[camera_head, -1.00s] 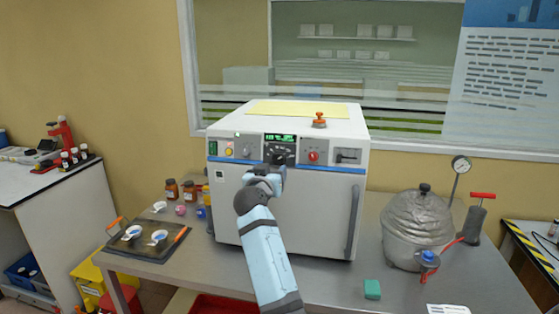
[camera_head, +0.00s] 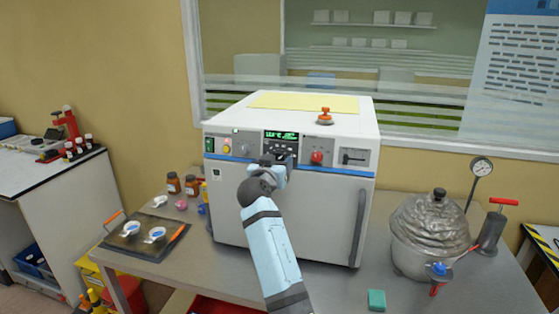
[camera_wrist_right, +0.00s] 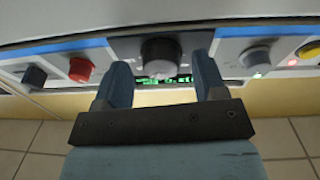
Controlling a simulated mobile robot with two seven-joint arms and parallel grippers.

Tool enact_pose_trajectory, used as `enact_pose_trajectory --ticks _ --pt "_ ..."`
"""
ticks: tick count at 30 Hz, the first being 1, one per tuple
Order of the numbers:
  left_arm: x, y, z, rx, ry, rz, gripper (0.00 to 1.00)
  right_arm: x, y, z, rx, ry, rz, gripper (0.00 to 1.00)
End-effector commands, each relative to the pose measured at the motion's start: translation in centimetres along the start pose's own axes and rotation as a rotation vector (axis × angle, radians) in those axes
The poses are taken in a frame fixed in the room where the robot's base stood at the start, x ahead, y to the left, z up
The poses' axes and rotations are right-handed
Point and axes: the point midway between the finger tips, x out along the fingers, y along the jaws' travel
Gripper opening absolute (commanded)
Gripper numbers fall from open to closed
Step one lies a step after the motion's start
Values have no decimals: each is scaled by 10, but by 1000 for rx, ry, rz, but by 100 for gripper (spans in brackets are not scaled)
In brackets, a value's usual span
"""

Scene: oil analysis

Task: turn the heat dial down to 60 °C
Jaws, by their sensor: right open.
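The white oven-like machine (camera_head: 280,215) stands on the steel bench, with a control panel and a lit green display (camera_head: 282,135) whose digits I cannot read. A dark round dial (camera_wrist_right: 162,50) sits by the display in the right wrist view. My right gripper (camera_wrist_right: 160,66) is open, one finger to each side of the dial. I see no clear contact. In the head view my right gripper (camera_head: 277,163) is in front of the panel just below the display and hides the dial. My left gripper is not in view.
A red knob (camera_head: 317,157) and a pale knob (camera_wrist_right: 257,55) flank the dial area. Brown bottles (camera_head: 182,185) and a dark tray (camera_head: 145,236) are at left. A silver pot (camera_head: 428,235) and a green block (camera_head: 376,299) are at right. An orange-topped item stands on the machine.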

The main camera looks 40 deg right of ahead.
Motion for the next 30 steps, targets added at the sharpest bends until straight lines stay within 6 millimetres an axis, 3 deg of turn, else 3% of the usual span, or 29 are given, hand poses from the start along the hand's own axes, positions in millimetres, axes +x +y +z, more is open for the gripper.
enact_pose_trajectory --ticks 13,14,20,30 --pt "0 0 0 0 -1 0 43 -1 -1 0 0 0 0 65" --pt "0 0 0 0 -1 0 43 -1 -1 0 0 0 0 63" --pt "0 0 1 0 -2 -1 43 -1 -1 0 0 0 0 17" --pt "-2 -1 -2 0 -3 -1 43 -1 0 -1 -35 2 -7 15"
